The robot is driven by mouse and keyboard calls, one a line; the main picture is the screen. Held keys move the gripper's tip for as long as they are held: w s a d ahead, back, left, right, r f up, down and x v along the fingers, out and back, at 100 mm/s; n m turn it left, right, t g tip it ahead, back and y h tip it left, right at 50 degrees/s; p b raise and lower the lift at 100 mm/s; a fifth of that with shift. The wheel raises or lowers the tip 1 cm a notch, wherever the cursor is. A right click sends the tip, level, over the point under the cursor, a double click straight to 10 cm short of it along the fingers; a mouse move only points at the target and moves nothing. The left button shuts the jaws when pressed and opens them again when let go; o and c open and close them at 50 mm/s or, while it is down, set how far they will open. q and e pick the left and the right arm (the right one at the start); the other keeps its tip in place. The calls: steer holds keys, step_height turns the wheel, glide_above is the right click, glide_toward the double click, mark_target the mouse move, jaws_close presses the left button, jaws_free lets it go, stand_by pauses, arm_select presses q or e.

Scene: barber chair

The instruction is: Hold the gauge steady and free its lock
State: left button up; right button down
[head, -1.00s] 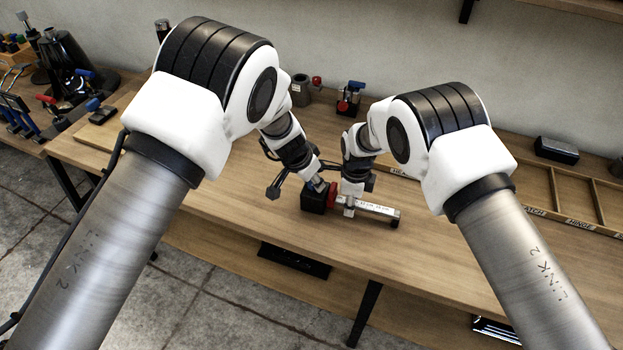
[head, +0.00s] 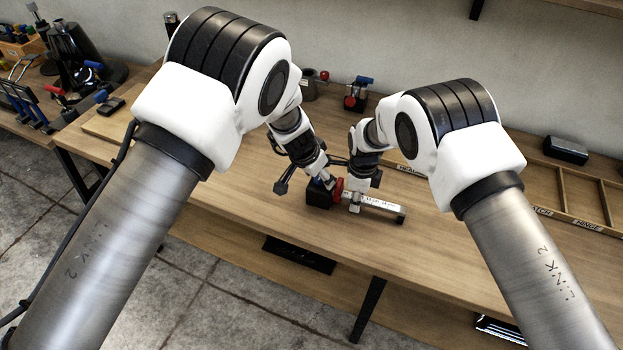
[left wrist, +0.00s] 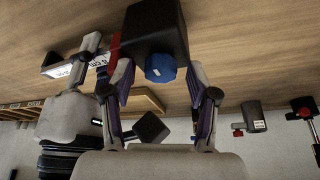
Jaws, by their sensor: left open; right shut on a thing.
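The gauge has a black block (head: 318,198), a red part (head: 338,190) and a pale marked beam (head: 382,207) on the wooden bench. My right gripper (head: 355,202) is shut on the beam, just right of the red part. My left gripper (head: 329,184) is open at the block. In the left wrist view a blue knob (left wrist: 160,67) sits on the black block (left wrist: 152,28), between the spread fingertips of my left gripper (left wrist: 159,76); I see gaps beside it. The red part (left wrist: 114,50) and beam (left wrist: 62,70) show at the left there.
A labelled wooden tray (head: 573,213) and a black box (head: 566,150) are at the right. A blue-and-red tool (head: 357,95) and a grey cylinder (head: 307,88) stand along the back. Tools crowd the far left. The bench in front of the gauge is clear.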

arm_select(q)
steer(key=s+a, duration=0.7)
steer(key=s, duration=0.3)
steer(key=shift+a+r, duration=0.25)
steer(key=shift+r, duration=0.2)
arm_select(e)
steer(key=c, duration=0.9)
jaws_free()
